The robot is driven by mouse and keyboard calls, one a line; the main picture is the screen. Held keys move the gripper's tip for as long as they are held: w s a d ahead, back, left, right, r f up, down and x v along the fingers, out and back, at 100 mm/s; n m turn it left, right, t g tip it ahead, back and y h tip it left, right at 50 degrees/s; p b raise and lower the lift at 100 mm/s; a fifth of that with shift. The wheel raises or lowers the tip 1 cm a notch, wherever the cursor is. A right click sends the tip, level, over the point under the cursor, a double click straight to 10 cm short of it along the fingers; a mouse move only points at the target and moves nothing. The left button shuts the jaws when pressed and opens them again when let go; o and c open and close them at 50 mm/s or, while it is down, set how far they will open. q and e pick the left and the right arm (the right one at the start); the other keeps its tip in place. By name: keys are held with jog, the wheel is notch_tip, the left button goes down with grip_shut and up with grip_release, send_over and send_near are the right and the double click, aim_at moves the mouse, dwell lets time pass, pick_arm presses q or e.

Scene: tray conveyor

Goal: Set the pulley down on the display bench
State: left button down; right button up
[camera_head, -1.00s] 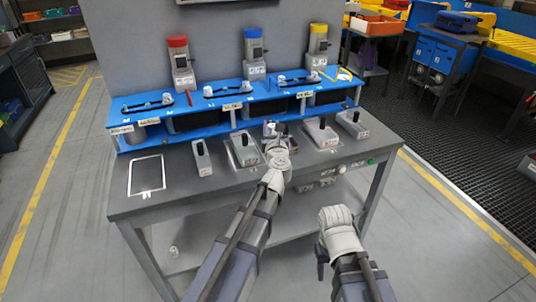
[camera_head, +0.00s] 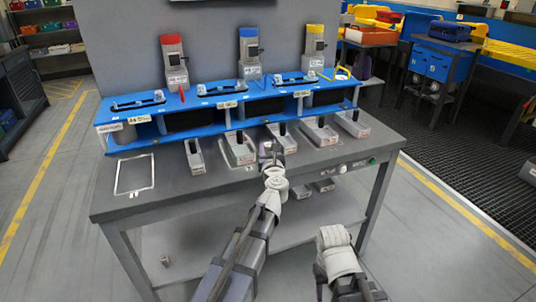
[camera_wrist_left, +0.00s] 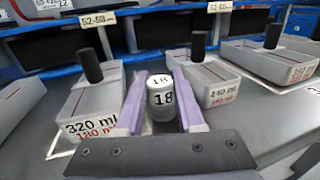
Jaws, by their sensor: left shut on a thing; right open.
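My left gripper (camera_head: 267,150) is over the grey bench (camera_head: 110,203), in front of the row of grey boxes. In the left wrist view its two purple fingers (camera_wrist_left: 164,100) are shut on a whitish cylindrical piece marked 18 (camera_wrist_left: 161,82), taken here as the pulley. The piece is held between two boxes as seen there; its lower end is hidden by the gripper. Whether it touches the bench cannot be told. My right gripper (camera_head: 319,277) is low, in front of the bench and apart from it; its fingers are mostly hidden by its wrist.
Grey boxes with black upright handles stand along the bench, including one marked 320 ml (camera_wrist_left: 85,110) and one marked 240 ml (camera_wrist_left: 228,85). A blue rack (camera_head: 205,105) runs behind them. A white outlined rectangle (camera_head: 119,190) at the left encloses bare bench top.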

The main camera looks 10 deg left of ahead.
pick_arm(q)
jog(key=shift+f, duration=0.2)
pick_arm(e)
jog(key=shift+f, duration=0.2)
pick_arm(q)
jog(key=shift+f, duration=0.1)
jog(key=shift+f, duration=0.15)
jog(key=shift+s+f+b, duration=0.1)
jog(key=shift+s+b, duration=0.05)
jog(key=shift+b, duration=0.2)
pick_arm(e)
jog(key=shift+f, duration=0.4)
